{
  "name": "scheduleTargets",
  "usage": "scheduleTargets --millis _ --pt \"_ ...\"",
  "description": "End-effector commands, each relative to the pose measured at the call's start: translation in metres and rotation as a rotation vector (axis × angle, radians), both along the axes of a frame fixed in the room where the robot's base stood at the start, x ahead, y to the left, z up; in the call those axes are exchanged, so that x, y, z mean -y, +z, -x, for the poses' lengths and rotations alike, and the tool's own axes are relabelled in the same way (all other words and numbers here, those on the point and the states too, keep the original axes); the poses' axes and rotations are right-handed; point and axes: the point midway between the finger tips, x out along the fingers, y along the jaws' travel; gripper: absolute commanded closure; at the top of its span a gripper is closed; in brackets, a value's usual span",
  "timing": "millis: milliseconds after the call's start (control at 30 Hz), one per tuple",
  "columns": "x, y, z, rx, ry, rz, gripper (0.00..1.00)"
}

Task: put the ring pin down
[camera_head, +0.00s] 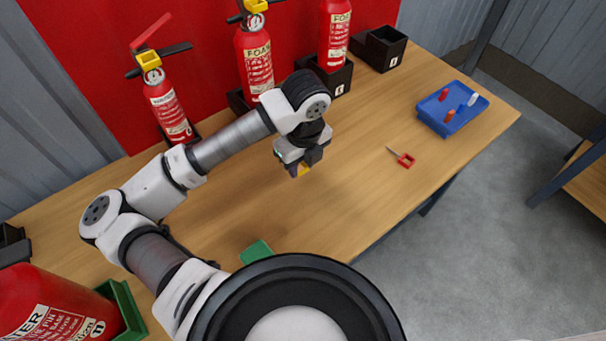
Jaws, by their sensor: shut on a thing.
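My gripper (304,167) is above the middle of the wooden table and points down. It is shut on a small yellow thing (304,171), which shows just below the fingers. It may be a ring pin, but most of it is hidden and its shape is too small to make out. A red ring pin (405,160) with a thin grey shaft lies on the table (365,195) to the right, apart from my gripper.
A blue tray (433,124) with several small red and white pieces stands at the right. Fire extinguishers (166,100) stand in black holders along the red back panel. An empty black box (380,48) is at the back. Bare table surrounds the red pin.

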Motion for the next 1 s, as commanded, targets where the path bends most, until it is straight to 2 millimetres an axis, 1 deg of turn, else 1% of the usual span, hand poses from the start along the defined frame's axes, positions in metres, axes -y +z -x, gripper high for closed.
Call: scheduleTargets --millis 33,100,267,400,500,967,1000 --pt "0.001 -0.009 0.001 -0.003 0.0 0.002 1.0" --pt "0.0 -0.018 0.0 -0.002 0.001 0.002 1.0" --pt "0.0 -0.03 0.0 -0.002 0.001 0.0 1.0" --pt "0.0 -0.051 0.0 -0.002 0.001 0.002 1.0" --pt "0.0 -0.061 0.0 -0.001 0.001 0.001 1.0" --pt "0.0 -0.068 0.0 0.001 -0.001 -0.001 1.0" --pt "0.0 -0.066 0.0 0.001 -0.001 -0.001 0.65"
